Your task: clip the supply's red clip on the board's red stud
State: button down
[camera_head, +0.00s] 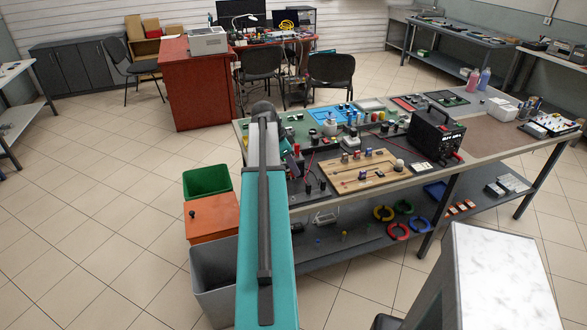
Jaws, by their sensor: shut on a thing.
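The supply (436,133) is a black box with a handle and a lit display, standing on the bench right of centre. The board (385,177) is light wood with several small coloured studs and lies left of the supply. Which stud is the red one is too small to tell. My teal arm reaches up the middle of the view. My gripper (297,160) is at its far end, left of the board, partly hidden by the arm. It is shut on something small. A red bit at its tips looks like the red clip (297,148), with a thin red lead nearby.
The bench (500,143) holds several knobs, panels and small parts behind the board. A brown mat (488,123) lies right of the supply. Coloured rings lie on the lower shelf. Green, orange and grey bins (208,180) stand left. Floor at left is clear.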

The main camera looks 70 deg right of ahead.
jog(key=shift+r+p, duration=0.65)
jog(key=shift+r, duration=0.75)
jog(key=shift+s+d, duration=0.1)
jog(key=shift+s+d+f+b, duration=0.9)
jog(key=shift+s+d+f, duration=0.5)
jog(key=shift+s+d, duration=2.55)
jog(key=shift+s+d+f+b, duration=0.9)
jog(key=shift+s+d+f, duration=0.5)
jog(key=shift+s+d, duration=2.5)
jog(key=shift+s+a+f+b, duration=0.15)
jog(key=shift+f+b, duration=0.5)
jog(key=shift+f, duration=0.7)
jog(key=shift+a+f+b, duration=0.2)
jog(key=shift+f+b, duration=0.45)
jog(key=shift+f, duration=0.7)
jog(key=shift+f+b, duration=0.45)
jog(key=shift+f, duration=0.3)
